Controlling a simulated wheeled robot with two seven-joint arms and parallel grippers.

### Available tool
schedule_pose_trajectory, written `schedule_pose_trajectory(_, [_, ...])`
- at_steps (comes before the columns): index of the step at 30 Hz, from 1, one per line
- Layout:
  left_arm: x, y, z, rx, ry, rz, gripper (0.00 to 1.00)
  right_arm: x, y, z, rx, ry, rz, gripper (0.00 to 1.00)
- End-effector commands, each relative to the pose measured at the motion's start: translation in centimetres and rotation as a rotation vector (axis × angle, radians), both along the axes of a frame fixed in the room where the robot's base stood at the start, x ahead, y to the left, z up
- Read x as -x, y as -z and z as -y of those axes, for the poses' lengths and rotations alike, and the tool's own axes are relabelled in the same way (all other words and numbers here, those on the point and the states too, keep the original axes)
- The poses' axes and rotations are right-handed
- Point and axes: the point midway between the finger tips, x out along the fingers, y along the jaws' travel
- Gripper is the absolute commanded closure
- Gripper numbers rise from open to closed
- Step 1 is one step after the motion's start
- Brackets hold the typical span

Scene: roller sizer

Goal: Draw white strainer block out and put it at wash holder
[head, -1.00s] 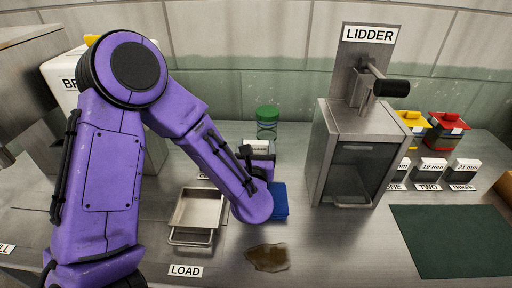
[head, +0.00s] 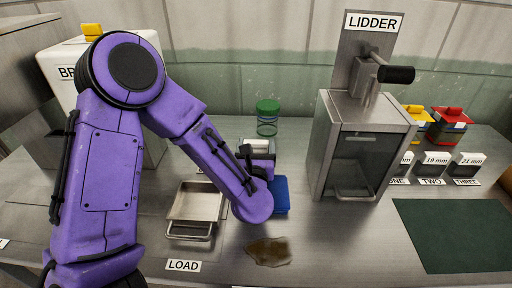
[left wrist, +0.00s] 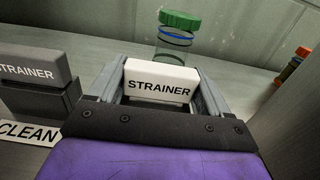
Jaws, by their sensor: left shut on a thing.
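The white strainer block (left wrist: 158,84), labelled STRAINER, sits between the fingers of my left gripper (left wrist: 168,92) in the left wrist view. In the head view, my left gripper (head: 258,158) is behind my purple forearm, which hides much of it, and a pale part of the block (head: 257,146) shows. The gripper is shut on the block. I cannot tell whether the block is clear of its seat. A grey strainer block (left wrist: 32,66) stands left of it on a dark holder (left wrist: 42,102) by a CLEAN label. No wash holder label is readable. My right gripper is not in view.
A green-lidded jar (head: 267,118) stands just behind the gripper. A blue item (head: 281,195) and a brown puddle (head: 268,252) are in front. A metal tray (head: 195,205) lies left, the lidder (head: 360,150) right. A dark green mat (head: 455,235) is clear.

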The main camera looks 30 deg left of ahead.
Motion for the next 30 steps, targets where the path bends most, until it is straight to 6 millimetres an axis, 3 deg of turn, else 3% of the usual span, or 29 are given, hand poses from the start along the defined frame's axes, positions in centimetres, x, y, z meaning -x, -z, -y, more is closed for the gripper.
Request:
schedule_pose_trajectory(8, [0.2,0.6,0.0,-0.002,0.001,-0.012,0.52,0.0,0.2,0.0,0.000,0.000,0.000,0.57])
schedule_pose_trajectory(9, [0.2,0.7,0.0,-0.002,0.001,-0.012,0.08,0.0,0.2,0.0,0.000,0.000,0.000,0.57])
schedule_pose_trajectory(10, [0.2,0.7,0.0,-0.002,0.001,-0.013,0.00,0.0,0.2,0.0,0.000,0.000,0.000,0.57])
schedule_pose_trajectory(19, [0.8,0.8,0.4,-0.002,0.002,-0.013,0.00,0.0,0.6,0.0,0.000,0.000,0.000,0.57])
schedule_pose_trajectory(25, [4.6,0.9,2.8,-0.002,0.006,-0.010,0.00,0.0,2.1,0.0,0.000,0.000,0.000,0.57])
schedule_pose_trajectory(26, [5.2,0.2,3.1,-0.006,0.005,-0.011,0.00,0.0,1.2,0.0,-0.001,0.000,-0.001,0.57])
schedule_pose_trajectory(27, [5.4,-0.7,3.3,-0.011,0.001,-0.016,0.00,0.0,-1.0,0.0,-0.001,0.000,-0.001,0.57])
schedule_pose_trajectory(30, [6.4,-0.7,3.9,-0.011,0.001,-0.014,0.00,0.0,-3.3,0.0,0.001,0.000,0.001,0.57])
